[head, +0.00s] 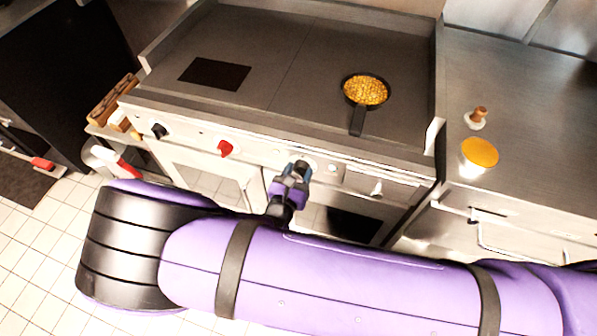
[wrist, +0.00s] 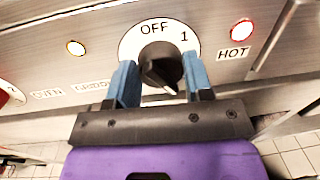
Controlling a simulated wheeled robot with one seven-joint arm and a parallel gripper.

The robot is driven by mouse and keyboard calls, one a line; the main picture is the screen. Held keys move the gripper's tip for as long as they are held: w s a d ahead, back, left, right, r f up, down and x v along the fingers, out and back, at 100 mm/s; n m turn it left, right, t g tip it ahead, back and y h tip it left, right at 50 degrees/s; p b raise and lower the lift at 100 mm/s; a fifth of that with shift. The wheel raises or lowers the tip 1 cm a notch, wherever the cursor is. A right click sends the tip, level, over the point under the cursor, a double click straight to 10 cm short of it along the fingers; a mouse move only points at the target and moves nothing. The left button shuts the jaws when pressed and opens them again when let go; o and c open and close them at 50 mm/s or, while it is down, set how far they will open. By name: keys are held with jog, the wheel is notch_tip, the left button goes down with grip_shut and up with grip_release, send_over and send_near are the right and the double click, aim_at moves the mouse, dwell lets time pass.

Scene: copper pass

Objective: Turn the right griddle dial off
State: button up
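The right griddle dial (wrist: 160,66) is a black knob on a white round plate marked OFF at the top and 1 at the right. Its raised ridge slants down and to the right; which mark it points to is not clear. My gripper (wrist: 158,72) is open, with one blue finger on each side of the knob; small gaps seem to show, and contact is unclear. In the head view my gripper (head: 292,172) is at the front panel of the griddle (head: 290,60) and largely covers this dial.
A red dial (head: 224,148) and a black dial (head: 158,130) sit left along the panel. A red lamp (wrist: 242,28) marked HOT looks lit. A pan (head: 365,90) of yellow food stands on the griddle, its handle toward the front edge.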

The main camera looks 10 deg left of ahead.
jog(key=shift+n, duration=0.4)
jog(key=n, duration=0.7)
jog(key=shift+f+n+t, duration=0.1)
jog(key=shift+n+t, duration=0.2)
jog(key=n, duration=0.4)
jog(key=shift+y, duration=0.3)
jog(key=n, duration=0.4)
jog(key=shift+f+n+t+y, duration=0.1)
jog(key=shift+n+t+y, duration=0.2)
jog(key=shift+n, duration=0.1)
jog(key=n, duration=0.4)
jog(key=n+y, duration=0.1)
jog(key=n, duration=0.2)
jog(key=shift+n, duration=0.4)
jog(key=n, duration=0.6)
jog(key=shift+s+d+f+n+y, duration=0.1)
jog(key=shift+n+y, duration=0.2)
